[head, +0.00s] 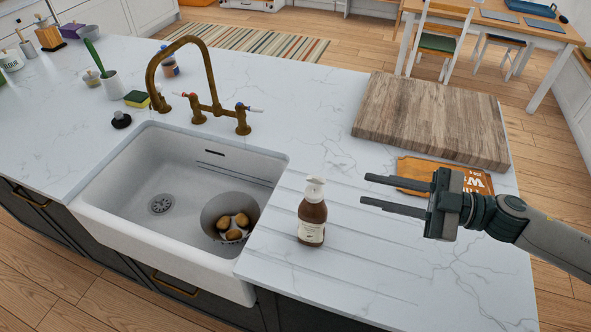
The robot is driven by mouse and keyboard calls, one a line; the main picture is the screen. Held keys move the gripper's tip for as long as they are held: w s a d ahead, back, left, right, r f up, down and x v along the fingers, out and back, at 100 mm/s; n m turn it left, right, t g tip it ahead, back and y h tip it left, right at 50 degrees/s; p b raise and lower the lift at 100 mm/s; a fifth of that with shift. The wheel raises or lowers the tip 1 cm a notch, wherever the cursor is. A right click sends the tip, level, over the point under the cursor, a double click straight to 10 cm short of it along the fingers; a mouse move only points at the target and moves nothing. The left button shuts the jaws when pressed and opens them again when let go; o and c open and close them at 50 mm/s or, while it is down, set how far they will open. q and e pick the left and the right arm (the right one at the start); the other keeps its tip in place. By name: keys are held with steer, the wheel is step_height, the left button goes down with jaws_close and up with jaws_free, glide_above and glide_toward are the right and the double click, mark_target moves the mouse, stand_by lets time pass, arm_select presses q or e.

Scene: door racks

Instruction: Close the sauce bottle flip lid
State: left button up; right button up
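A brown sauce bottle (312,219) with a pale label stands upright on the marble counter, just right of the sink. Its white cap (314,188) is on top; the lid is too small to tell whether it is flipped up or down. My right gripper (364,189) is to the right of the bottle, above the counter. Its two dark fingers point left toward the bottle and are apart, with nothing between them. It does not touch the bottle. My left gripper is not in view.
The white sink (130,225) holds a round bowl (213,208) with several brown items. A brass faucet (205,75) rises behind it. A thick wooden board (432,115) and an orange board (418,170) lie behind my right gripper. The counter in front of the gripper is clear.

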mark_target(316, 180)
steer(key=p+x, duration=0.7)
steer(key=x, duration=0.8)
steer(key=shift+a+r+p, duration=0.2)
steer(key=shift+p, duration=0.1)
steer(key=shift+w+a+f, duration=0.1)
steer(key=shift+w+a, duration=0.05)
steer(key=shift+a, duration=0.35)
jaws_close()
